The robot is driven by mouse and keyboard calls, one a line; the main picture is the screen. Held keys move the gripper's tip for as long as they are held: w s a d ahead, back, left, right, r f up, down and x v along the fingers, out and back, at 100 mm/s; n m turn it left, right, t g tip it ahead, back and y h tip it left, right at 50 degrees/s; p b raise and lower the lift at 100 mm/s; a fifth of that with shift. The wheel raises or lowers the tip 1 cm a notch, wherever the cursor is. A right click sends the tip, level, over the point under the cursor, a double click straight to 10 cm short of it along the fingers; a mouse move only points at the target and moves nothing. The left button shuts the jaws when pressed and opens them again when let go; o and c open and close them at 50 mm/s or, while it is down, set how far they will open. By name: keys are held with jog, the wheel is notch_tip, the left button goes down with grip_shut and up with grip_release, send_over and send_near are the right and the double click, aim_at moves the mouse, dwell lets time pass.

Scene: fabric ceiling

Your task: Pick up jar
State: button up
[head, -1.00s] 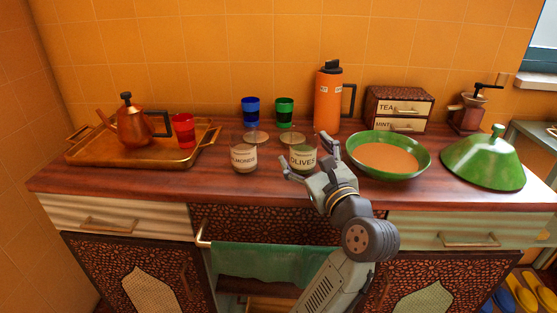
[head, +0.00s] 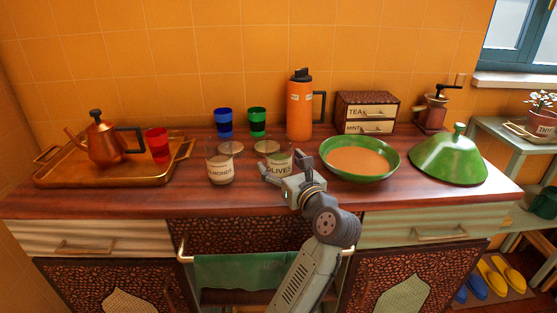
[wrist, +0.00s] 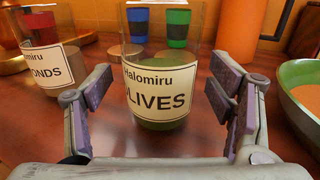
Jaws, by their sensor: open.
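The olives jar (head: 279,165) is a clear glass jar with a cream label and green contents, standing upright on the wooden counter. A similar almonds jar (head: 219,168) stands just left of it. My gripper (head: 292,172) is open and empty in front of the olives jar. In the wrist view, the olives jar (wrist: 160,100) stands ahead, centred between the open fingers of my gripper (wrist: 165,95), which do not touch it. The almonds jar (wrist: 52,68) shows outside the left finger. The jar tops are cut off in the wrist view.
A green bowl (head: 392,171) with orange inside sits close to my gripper's right. An orange flask (head: 299,110), blue cup (head: 223,120) and green cup (head: 257,120) stand behind. A brass tray (head: 60,176) holds a copper pot (head: 104,143) and red cup (head: 157,144).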

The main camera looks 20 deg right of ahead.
aim_at(284, 154)
jog(key=shift+w, duration=0.7)
jog(key=shift+c, duration=0.5)
jog(key=c, duration=1.3)
jog(key=shift+c, duration=0.5)
jog(key=shift+r, duration=0.55)
jog(key=shift+s+r+b, duration=0.15)
jog(key=shift+s+r, duration=0.1)
jog(key=shift+r, duration=0.4)
jog(key=shift+s+r+b, duration=0.15)
jog(key=shift+s+r, duration=0.1)
jog(key=shift+r, duration=0.35)
jog(key=s+r+b, duration=0.1)
jog(key=s, duration=1.4)
jog(key=shift+a+r+b, duration=0.15)
jog(key=shift+r+b, duration=0.05)
jog(key=shift+b, duration=0.2)
